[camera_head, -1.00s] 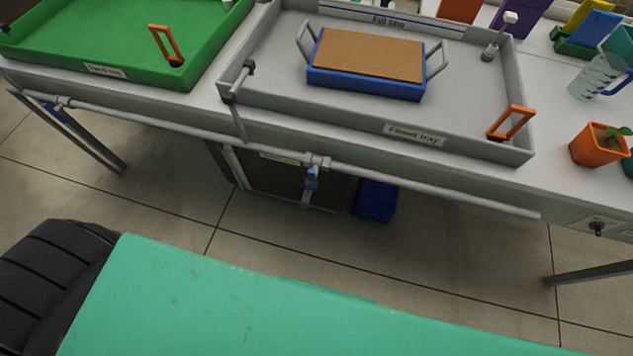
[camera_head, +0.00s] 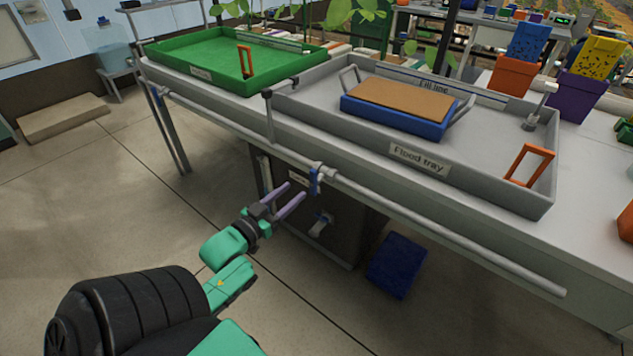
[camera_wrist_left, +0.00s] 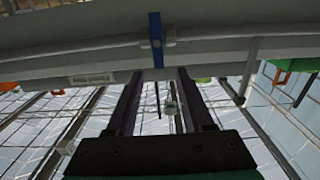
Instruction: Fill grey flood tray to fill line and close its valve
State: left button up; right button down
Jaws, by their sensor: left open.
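The grey flood tray (camera_head: 360,133) lies on the bench, with a "Flood tray" label on its front wall and a "Fill line" strip on its back wall. I see no clear water in it. A valve with a blue handle (camera_head: 315,182) sits on the pipe (camera_head: 430,222) along the bench front. My left gripper (camera_head: 295,194) is open and empty, just left of and below the handle. My right gripper is out of view.
A blue block with a brown top (camera_head: 400,112) sits in the grey tray, near an orange handle (camera_head: 530,166). The green tray (camera_head: 200,82) is at left. A dark cabinet (camera_head: 340,240) and a blue box (camera_head: 397,266) stand under the bench.

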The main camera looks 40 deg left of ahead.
aim_at(312, 177)
pick_arm(q)
jog(key=w+b, duration=0.1)
jog(key=w, duration=0.8)
jog(key=shift+w, duration=0.2)
grip_shut()
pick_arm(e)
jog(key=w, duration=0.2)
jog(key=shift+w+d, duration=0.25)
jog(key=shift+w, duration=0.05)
